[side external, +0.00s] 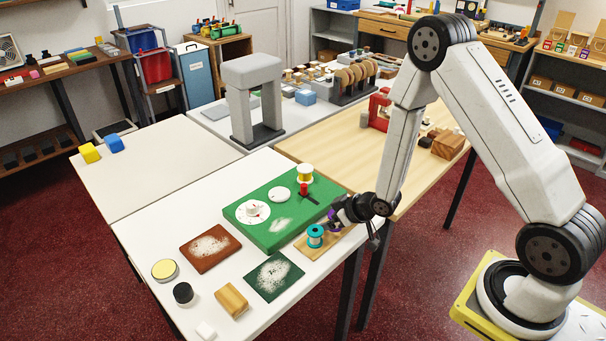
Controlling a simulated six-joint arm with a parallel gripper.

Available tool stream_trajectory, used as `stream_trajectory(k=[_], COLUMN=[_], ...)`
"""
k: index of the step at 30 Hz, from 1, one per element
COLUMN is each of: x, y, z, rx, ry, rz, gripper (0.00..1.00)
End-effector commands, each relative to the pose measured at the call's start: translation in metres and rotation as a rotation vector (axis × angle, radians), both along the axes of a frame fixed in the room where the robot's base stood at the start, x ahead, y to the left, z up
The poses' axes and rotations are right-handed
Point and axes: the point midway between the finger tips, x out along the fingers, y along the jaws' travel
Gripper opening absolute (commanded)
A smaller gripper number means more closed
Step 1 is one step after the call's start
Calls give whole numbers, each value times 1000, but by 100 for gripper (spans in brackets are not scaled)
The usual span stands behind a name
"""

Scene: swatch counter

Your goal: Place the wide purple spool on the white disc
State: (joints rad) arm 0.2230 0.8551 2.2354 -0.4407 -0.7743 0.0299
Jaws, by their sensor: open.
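A purple spool (333,224) is at the right end of a tan wooden board, mostly hidden by my gripper (338,217). My gripper is low over that end, open, with its fingers at the spool; I cannot tell whether they are around it or just beside it. A teal spool (315,236) stands upright on the same board, left of the purple one. On the green board lies a small bare white disc (280,194). A larger white disc (245,219) lies left of it with a small whitish piece on it.
The green board (276,238) also bears a yellow-and-white spool (305,173) and a red-and-black piece (304,189). A brown board (210,248), dark green board (273,276), wooden block (231,300) and round tins stand in front. A grey arch (252,80) stands behind.

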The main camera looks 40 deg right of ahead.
Motion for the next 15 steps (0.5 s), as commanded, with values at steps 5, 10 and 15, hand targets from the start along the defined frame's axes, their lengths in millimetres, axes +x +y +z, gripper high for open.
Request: stream_trajectory(k=[5,10,15], x=[0,0,0], y=[0,0,0], z=[0,0,0], rx=[0,0,0], ry=[0,0,0], rz=[0,0,0], gripper=[100,49,0])
